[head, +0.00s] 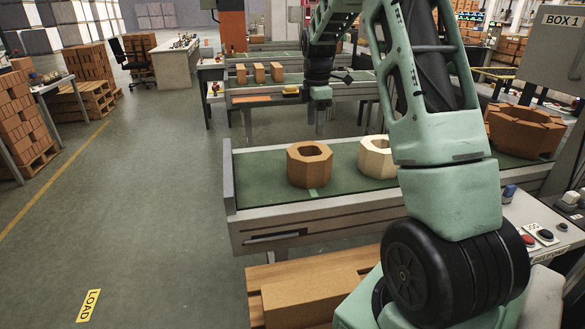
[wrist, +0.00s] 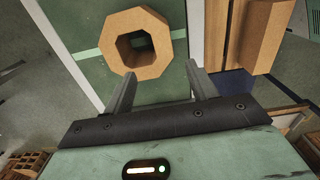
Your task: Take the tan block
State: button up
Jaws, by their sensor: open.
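A tan-brown octagonal block (head: 297,170) with a hole through its middle lies flat on the green conveyor belt, near its left end. It also shows in the wrist view (wrist: 158,24), at the top, beyond my fingertips and a little left of the gap between them. A paler, cream octagonal block (head: 373,160) lies just right of it in the head view, partly hidden by my arm. My gripper (wrist: 160,69) is open, its two fingers apart with nothing between them. In the head view my arm's lower end hangs above and behind the blocks; the fingers are hard to make out.
The conveyor (head: 300,215) has a raised metal rim. A larger brown octagonal piece (head: 525,133) stands at its right. A button panel (head: 540,235) is at the right.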

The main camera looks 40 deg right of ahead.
jog(key=p, duration=0.2)
send_near(314, 170)
jog(key=f, duration=0.2)
jog(key=w+d+f, duration=0.1)
jog(key=f, duration=0.3)
jog(key=shift+w+d, duration=0.25)
jog(key=shift+w, duration=0.1)
jog(key=shift+s+f+p, duration=0.15)
jog(key=shift+f+p, duration=0.15)
jog(key=shift+f, duration=1.05)
jog(key=shift+s+f+p, duration=0.15)
jog(key=shift+f+p, duration=0.1)
jog(key=shift+f, duration=1.1)
grip_shut()
jog(key=shift+w+r, duration=0.1)
jog(key=shift+r, duration=0.05)
